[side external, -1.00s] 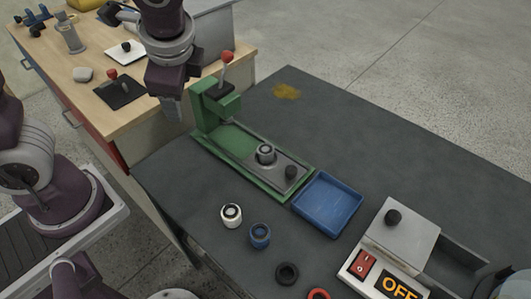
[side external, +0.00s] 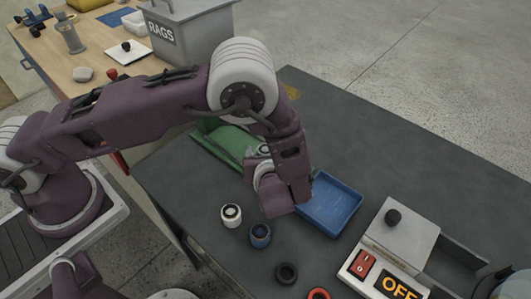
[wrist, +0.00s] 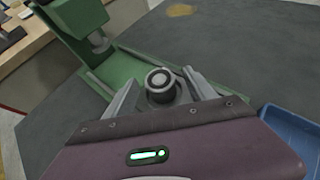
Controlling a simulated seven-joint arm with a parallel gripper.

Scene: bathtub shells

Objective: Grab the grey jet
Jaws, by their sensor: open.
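The grey jet (wrist: 162,78) is a short round piece with a dark ring and a light centre on top. It stands upright on the bed of the green fixture (wrist: 82,40). My gripper (wrist: 163,90) is open in the wrist view, with one pale finger on each side of the jet. I cannot tell whether the fingers touch it. In the side view my arm and wrist cover the jet's place and hide the fingertips; part of the green fixture (side external: 228,142) shows behind.
A blue tray (side external: 345,222) lies right beside my gripper. A white-topped jet (side external: 231,215), a blue jet (side external: 260,235), a black ring (side external: 286,273) and a red ring (side external: 318,294) stand in front. A switch box (side external: 405,235) reading OFF is at right. The table's back right is clear.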

